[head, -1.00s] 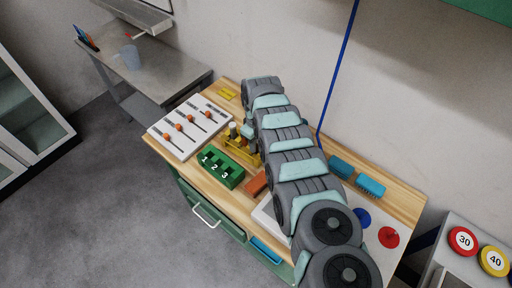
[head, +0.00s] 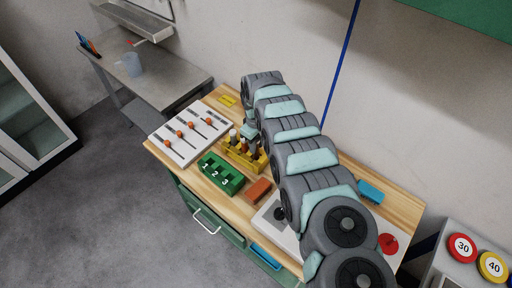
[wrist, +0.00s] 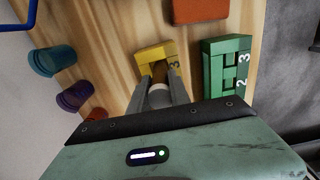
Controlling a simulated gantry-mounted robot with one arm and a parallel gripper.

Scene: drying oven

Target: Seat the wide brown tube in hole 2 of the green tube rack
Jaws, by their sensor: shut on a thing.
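The green tube rack (head: 232,186) stands on the wooden bench, its holes marked 1, 2 and 3. It also shows at the right of the wrist view (wrist: 213,75), with the 2 and 3 visible. Its visible holes look empty. The yellow rack (head: 258,165) stands behind it and holds several tubes; its end marked 3 shows in the wrist view (wrist: 146,54). My gripper (wrist: 160,80) is shut on the wide brown tube (wrist: 160,72), over the yellow rack. A pale top shows between the fingers. I cannot tell whether the tube is clear of the rack.
An orange-brown block (head: 258,190) lies right of the green rack. A white slider board (head: 190,138) lies to the left. Teal (wrist: 55,60) and purple (wrist: 72,90) cylinders stand on the yellow rack's other side. A blue block (head: 370,191) lies at the right.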

